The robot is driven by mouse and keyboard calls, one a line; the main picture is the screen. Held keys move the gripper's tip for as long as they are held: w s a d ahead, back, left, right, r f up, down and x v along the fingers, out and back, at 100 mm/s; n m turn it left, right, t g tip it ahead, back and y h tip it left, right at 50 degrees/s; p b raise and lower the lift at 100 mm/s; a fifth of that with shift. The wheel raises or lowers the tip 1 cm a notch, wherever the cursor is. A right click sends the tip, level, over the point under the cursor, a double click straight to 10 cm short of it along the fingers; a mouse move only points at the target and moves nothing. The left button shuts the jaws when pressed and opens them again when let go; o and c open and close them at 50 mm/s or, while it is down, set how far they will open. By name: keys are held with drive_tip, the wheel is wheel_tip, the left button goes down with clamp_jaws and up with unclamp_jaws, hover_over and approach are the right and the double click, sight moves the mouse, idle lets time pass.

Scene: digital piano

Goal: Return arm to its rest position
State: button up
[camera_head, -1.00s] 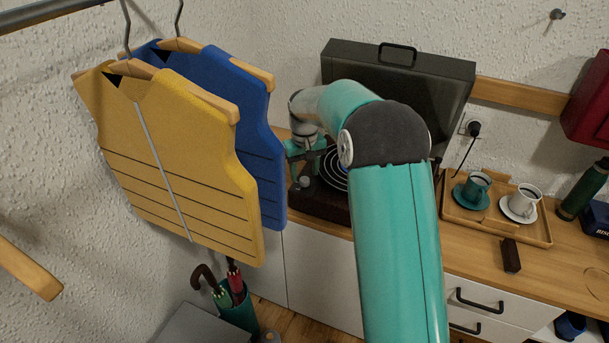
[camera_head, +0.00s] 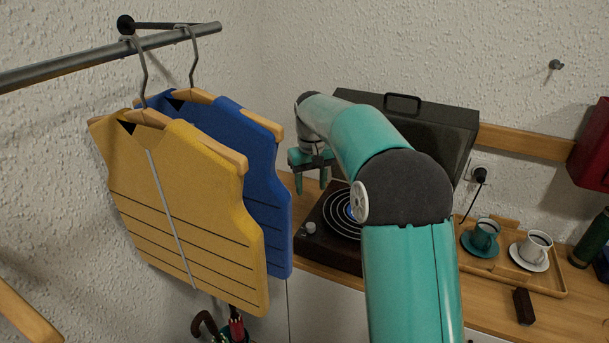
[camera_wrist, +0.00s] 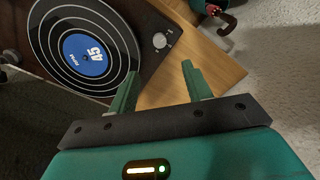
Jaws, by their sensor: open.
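My gripper (camera_head: 311,176) is open and empty, above the left part of the record player (camera_head: 312,249) in the head view. My teal arm stands upright at the right of centre, bends at a dark elbow and reaches back and left. The record (camera_head: 340,210), with a blue label, lies on the player and is partly hidden by the arm. It shows more fully in the wrist view (camera_wrist: 85,62).
A yellow vest (camera_head: 180,210) and a blue vest (camera_head: 245,165) hang from a metal rail (camera_head: 90,62) left of my gripper. The player's dark open lid (camera_head: 440,130) stands behind. A wooden tray (camera_head: 540,283) with two cups is at right. Umbrellas (camera_head: 235,326) stand below the vests.

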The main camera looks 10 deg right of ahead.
drive_tip(key=s+r+t, duration=0.1)
drive_tip(key=s+r, duration=0.4)
drive_tip(key=s, duration=0.3)
drive_tip(key=s+r+t, duration=0.2)
drive_tip(key=s+r, duration=0.3)
drive_tip(key=s, duration=0.4)
drive_tip(key=s+f+m+t, duration=0.1)
drive_tip(key=s+f, duration=0.1)
drive_tip(key=s, duration=0.7)
drive_tip(key=s+f+m+t, duration=0.1)
drive_tip(key=s+f, duration=0.2)
drive_tip(key=s, duration=0.7)
drive_tip(key=shift+a+t, duration=0.15)
drive_tip(key=shift+t, duration=0.15)
drive_tip(key=shift+s+f, duration=0.1)
